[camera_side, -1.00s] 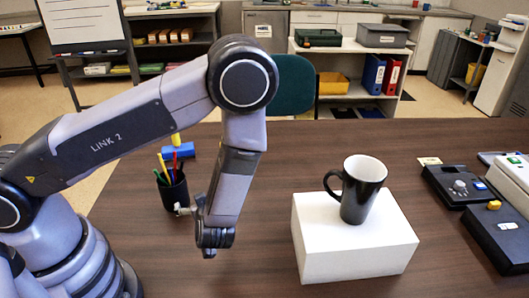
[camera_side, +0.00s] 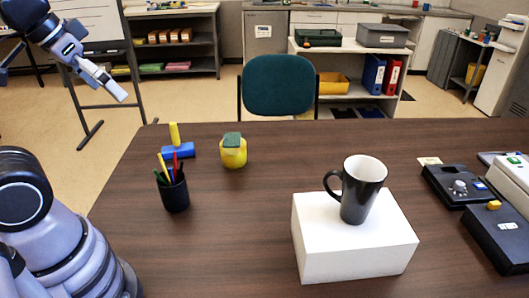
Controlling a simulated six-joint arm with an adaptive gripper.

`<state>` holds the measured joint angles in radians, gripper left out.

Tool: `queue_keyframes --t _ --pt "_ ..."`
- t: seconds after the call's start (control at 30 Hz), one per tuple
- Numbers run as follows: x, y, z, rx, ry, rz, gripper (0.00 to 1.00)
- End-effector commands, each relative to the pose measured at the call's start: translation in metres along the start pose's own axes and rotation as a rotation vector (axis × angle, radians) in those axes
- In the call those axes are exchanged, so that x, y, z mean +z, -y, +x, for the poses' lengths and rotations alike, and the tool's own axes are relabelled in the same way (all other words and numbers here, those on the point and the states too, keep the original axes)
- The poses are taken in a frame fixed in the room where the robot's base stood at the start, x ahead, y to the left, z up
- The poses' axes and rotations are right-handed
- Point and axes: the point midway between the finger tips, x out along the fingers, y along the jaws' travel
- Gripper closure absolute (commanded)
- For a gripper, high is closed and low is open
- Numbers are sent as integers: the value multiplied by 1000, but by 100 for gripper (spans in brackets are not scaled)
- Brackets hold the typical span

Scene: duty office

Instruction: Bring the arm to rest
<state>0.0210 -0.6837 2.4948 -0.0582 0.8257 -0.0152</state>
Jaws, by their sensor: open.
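My gripper (camera_side: 108,84) is raised at the upper left of the side view, off to the left of the desk and in front of the whiteboard stand. It is open, with nothing seen in it, and it touches nothing that I can see. Part of my arm is cut off by the left edge, so its full pose is hidden. A black mug with a pale inside (camera_side: 361,190) stands upright on a white block (camera_side: 350,252) on the desk, well apart from my gripper.
On the brown desk (camera_side: 245,245) stand a black pen cup (camera_side: 173,193), a blue and yellow item (camera_side: 178,148) and a yellow holder with a green sponge (camera_side: 233,152). Dark devices (camera_side: 500,235) lie at the right. A green chair (camera_side: 278,85) is behind.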

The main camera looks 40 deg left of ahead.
Motion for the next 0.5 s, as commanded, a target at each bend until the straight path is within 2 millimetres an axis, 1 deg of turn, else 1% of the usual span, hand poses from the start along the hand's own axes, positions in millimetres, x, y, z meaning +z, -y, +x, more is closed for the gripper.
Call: queue_keyframes --t 0.03,0.13,0.5 --pt "7 6 -6 -24 -1 15 0" --pt "16 12 -11 -52 10 35 0" --pt "16 12 -12 -54 13 37 0"
